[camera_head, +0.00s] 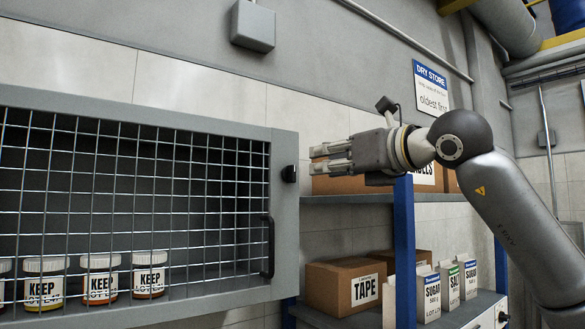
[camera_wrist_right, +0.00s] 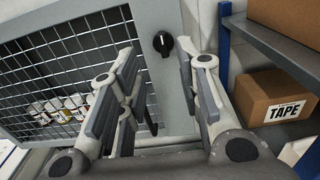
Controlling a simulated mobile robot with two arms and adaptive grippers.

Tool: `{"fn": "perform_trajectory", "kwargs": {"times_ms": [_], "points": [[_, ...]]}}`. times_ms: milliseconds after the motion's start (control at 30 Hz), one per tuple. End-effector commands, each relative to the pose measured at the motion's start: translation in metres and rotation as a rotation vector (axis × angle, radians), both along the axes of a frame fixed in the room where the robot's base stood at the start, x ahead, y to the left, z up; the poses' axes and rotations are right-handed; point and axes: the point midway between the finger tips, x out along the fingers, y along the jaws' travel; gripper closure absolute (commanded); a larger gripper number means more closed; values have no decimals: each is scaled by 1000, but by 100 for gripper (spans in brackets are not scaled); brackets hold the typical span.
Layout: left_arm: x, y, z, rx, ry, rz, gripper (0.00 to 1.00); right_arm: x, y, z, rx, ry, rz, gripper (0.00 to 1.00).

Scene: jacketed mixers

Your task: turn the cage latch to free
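The cage latch is a black knob (camera_head: 289,174) on the right frame of the wire-mesh cage (camera_head: 284,215). In the right wrist view the knob (camera_wrist_right: 163,44) shows a small pale mark on its face, running roughly upright. My right gripper (camera_head: 314,159) comes in from the right, just right of the knob and slightly above it, not touching it. In the wrist view its fingers (camera_wrist_right: 157,70) are spread apart with nothing between them, and the knob shows beyond the gap. The cage door looks closed, with a black pull handle (camera_head: 268,248). My left gripper is not in view.
Labelled jars (camera_head: 100,278) stand behind the mesh. To the right, a blue-posted shelf (camera_head: 404,255) holds boxes, including a TAPE box (camera_head: 345,287), and cartons (camera_head: 450,285). Part of the shelf lies behind my right arm. The space in front of the knob is clear.

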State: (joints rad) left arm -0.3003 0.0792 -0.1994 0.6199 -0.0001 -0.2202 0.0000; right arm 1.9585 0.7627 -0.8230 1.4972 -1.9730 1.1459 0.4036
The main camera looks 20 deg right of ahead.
Motion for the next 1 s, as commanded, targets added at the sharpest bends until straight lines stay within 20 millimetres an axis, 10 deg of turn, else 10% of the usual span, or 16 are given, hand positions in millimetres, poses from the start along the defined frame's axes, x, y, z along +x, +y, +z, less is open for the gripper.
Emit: {"fn": "perform_trajectory", "kwargs": {"times_ms": [600,1000], "points": [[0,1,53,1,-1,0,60,88,30,4,-2,5,-9,68],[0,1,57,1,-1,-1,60,100,34,1,-1,1,-9,68]]}}
